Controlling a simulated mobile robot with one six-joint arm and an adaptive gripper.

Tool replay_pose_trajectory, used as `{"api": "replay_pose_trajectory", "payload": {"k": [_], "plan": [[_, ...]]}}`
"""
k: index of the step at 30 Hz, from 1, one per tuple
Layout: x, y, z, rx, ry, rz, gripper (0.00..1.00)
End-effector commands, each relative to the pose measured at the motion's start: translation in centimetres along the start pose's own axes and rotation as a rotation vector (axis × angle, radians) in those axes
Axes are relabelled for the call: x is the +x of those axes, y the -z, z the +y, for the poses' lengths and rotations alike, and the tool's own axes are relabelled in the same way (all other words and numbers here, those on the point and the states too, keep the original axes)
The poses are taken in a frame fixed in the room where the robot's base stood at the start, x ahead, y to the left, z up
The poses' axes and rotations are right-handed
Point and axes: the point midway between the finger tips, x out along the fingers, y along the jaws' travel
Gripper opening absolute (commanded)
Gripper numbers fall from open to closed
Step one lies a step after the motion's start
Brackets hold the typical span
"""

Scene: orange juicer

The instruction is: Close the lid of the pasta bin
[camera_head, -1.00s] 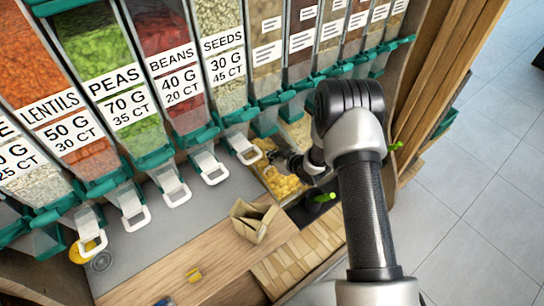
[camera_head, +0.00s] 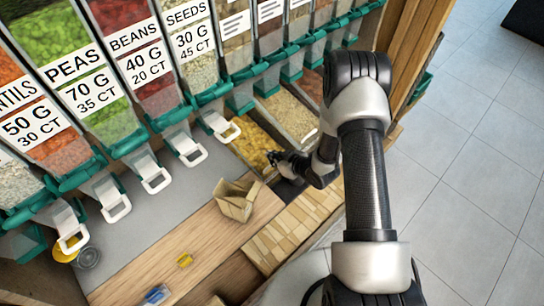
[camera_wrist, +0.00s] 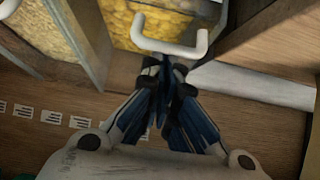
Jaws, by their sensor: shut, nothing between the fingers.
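The pasta bin (camera_head: 257,143) holds yellow pasta in the lower row, left of my arm in the head view. In the wrist view, yellow pasta (camera_wrist: 62,28) shows at the top. A white U-shaped handle (camera_wrist: 171,47) stands at the edge of a clear panel there, just beyond my fingertips. I cannot tell from these views whether the lid is fully down. My gripper (camera_wrist: 166,68) is shut and empty, close to the handle; contact is unclear. In the head view, my gripper (camera_head: 273,157) is at the bin's front edge, partly hidden by my wrist.
Upright dispensers with white handles (camera_head: 188,150) line the left. Another lower bin (camera_head: 290,112) is beside the pasta. An open paper bag (camera_head: 236,199) stands on the wooden counter (camera_head: 170,240), with a small yellow item (camera_head: 184,259) and a blue item (camera_head: 156,294) in front.

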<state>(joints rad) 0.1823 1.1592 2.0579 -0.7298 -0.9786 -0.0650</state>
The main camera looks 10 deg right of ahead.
Motion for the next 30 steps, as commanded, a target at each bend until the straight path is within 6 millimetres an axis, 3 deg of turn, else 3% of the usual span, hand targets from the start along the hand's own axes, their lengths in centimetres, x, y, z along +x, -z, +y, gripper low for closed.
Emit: {"api": "replay_pose_trajectory", "payload": {"k": [5,10,21,30], "plan": [[0.1,0.6,-0.1,0.001,0.002,-0.007,0.0],[0.7,3.6,0.0,-0.002,-0.002,0.0,0.0],[-7.3,3.6,0.1,0.005,-0.005,-0.001,0.0],[-9.2,3.5,0.0,0.002,-0.003,0.0,0.0]]}}
